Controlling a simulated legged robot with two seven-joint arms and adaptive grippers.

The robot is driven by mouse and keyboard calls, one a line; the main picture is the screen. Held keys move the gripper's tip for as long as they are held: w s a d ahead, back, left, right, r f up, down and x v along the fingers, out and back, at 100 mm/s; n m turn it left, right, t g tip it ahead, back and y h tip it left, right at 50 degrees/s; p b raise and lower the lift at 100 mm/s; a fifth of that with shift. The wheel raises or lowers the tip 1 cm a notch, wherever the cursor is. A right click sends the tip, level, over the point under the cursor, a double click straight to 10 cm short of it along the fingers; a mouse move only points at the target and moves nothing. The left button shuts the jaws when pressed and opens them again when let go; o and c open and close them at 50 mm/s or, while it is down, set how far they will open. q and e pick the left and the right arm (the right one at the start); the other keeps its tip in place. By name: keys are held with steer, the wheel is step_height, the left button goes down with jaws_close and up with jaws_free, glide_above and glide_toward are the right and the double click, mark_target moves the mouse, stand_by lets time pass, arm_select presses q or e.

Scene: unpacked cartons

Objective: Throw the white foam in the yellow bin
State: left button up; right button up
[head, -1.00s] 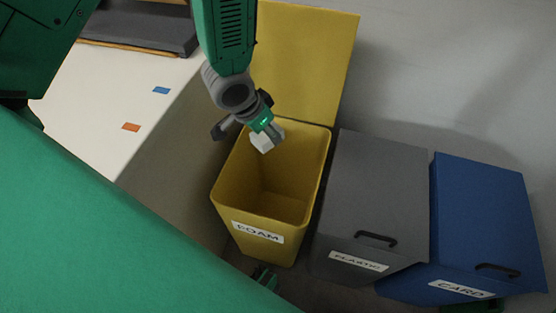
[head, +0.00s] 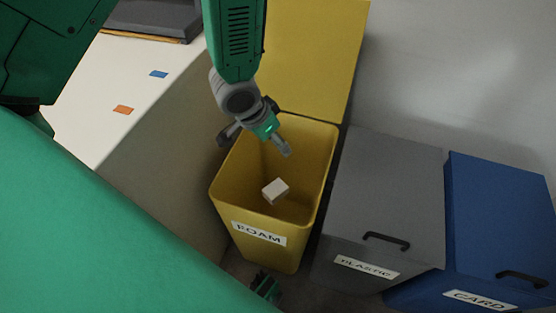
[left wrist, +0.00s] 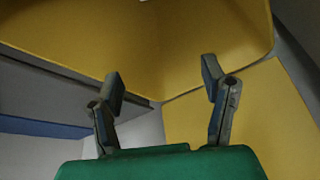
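The white foam (head: 275,191) is a small pale block inside the yellow bin (head: 259,254), which is labelled FOAM and has its lid raised behind it. The foam is apart from my left gripper (head: 256,146), which is over the bin mouth above it. I cannot tell whether the foam is falling or resting. In the left wrist view my left gripper (left wrist: 163,77) has its two fingers spread with nothing between them. Yellow surfaces of the bin (left wrist: 180,40) fill much of that view; the foam does not show there.
A closed grey bin (head: 385,195) labelled PLASTIC stands right of the yellow one, then a closed blue bin (head: 500,215) labelled CARD. A white-topped table (head: 90,115) with a blue and an orange patch is at the left.

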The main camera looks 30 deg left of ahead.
arm_select(q)
steer(key=v, duration=1.1)
steer(key=shift+s+a+r, duration=0.2)
steer(key=shift+a+r, duration=0.05)
steer(key=shift+r, duration=0.1)
steer(key=shift+d, duration=0.1)
